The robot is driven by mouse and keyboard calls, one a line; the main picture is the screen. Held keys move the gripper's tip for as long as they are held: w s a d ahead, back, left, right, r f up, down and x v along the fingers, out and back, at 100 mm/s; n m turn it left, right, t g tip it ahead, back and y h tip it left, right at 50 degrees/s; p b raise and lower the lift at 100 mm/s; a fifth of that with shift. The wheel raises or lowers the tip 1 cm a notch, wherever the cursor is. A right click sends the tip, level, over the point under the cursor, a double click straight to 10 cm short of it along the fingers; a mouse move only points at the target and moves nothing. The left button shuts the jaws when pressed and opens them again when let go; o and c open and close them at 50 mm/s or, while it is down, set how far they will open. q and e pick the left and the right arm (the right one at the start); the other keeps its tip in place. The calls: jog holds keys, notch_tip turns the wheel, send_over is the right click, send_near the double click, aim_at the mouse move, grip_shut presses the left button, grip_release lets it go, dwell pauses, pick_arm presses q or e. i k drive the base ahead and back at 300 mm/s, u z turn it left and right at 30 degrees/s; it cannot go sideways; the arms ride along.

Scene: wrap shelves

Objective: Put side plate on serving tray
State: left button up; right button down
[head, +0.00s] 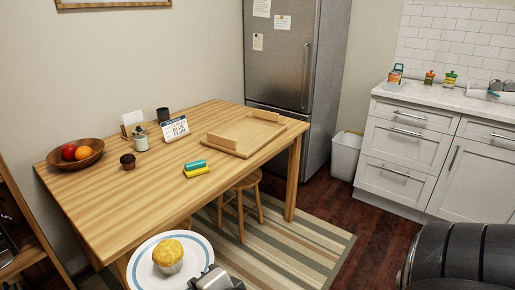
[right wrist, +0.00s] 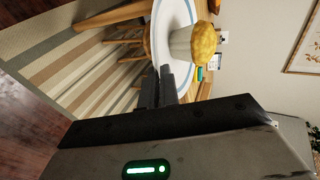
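The side plate (head: 196,252) is white with a blue ring and shows at the bottom of the head view, in front of the table. A yellow-topped muffin (head: 168,256) stands on it. My right gripper (head: 213,280) is at the plate's right edge. In the right wrist view its fingers (right wrist: 167,85) are closed on the rim of the plate (right wrist: 163,28), beside the muffin (right wrist: 203,42). The serving tray (head: 243,134) is light wood with two raised end handles and lies on the far right part of the table, looking empty. My left gripper is not in view.
The wooden table (head: 120,205) also holds a fruit bowl (head: 90,160), a dark muffin (head: 128,161), a jar (head: 141,140), a small sign (head: 174,128), a dark cup (head: 162,115) and green and yellow blocks (head: 195,168). A stool (head: 240,192) stands by the table's near edge.

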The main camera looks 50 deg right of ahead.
aim_at(246, 134)
jog(key=z, duration=2.4)
jog(key=i, duration=2)
jog(key=u, duration=2.4)
jog(key=i, duration=0.5)
jog(key=u, duration=0.05)
